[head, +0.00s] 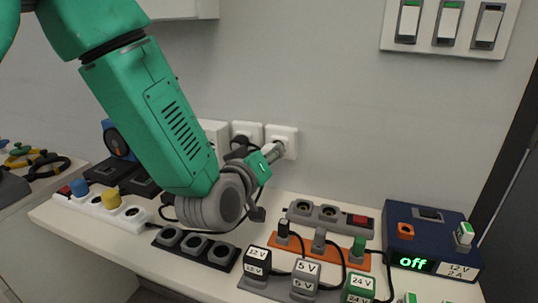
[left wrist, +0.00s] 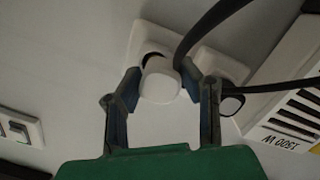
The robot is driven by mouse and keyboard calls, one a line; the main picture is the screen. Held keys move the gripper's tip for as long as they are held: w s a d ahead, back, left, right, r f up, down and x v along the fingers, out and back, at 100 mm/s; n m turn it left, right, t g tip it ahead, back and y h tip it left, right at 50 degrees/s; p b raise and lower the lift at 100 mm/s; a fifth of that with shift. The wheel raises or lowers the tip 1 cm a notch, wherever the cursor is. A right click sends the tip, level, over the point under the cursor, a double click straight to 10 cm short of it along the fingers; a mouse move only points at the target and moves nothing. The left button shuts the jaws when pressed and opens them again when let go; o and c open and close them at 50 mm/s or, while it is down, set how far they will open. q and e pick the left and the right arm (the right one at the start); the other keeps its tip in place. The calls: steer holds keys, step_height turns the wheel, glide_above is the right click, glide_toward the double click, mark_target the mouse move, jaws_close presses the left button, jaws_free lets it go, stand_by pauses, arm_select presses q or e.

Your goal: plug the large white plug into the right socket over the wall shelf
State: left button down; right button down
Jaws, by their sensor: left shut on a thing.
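The large white plug (left wrist: 160,82) is between the fingers of my left gripper (left wrist: 163,88), which is shut on it. In the head view the gripper (head: 265,156) is up against the wall sockets and mostly hides the plug. The right socket (head: 283,136) is a white plate directly behind the plug; in the left wrist view its plate (left wrist: 148,35) shows above the plug, with part of its dark recess visible. I cannot tell whether the pins are in. The left socket (head: 246,129) has a dark plug beside my gripper. My right gripper is not in view.
Below on the white shelf (head: 140,262) stand a white power strip (head: 95,205), a black strip (head: 195,246), an orange strip (head: 325,251) with plugs and a blue supply box (head: 435,240). A vented white box (left wrist: 290,85) and dark cables crowd the sockets.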

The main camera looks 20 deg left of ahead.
arm_select(q)
steer(key=shift+w+d+r, duration=0.1)
steer(key=shift+w+d, duration=0.1)
steer(key=shift+w, duration=0.1)
stand_by(0.4)
steer(key=shift+w+d, duration=0.15)
steer(key=shift+w, duration=0.25)
stand_by(0.9)
steer(key=c, duration=1)
jaws_free()
steer(key=shift+s, duration=0.1)
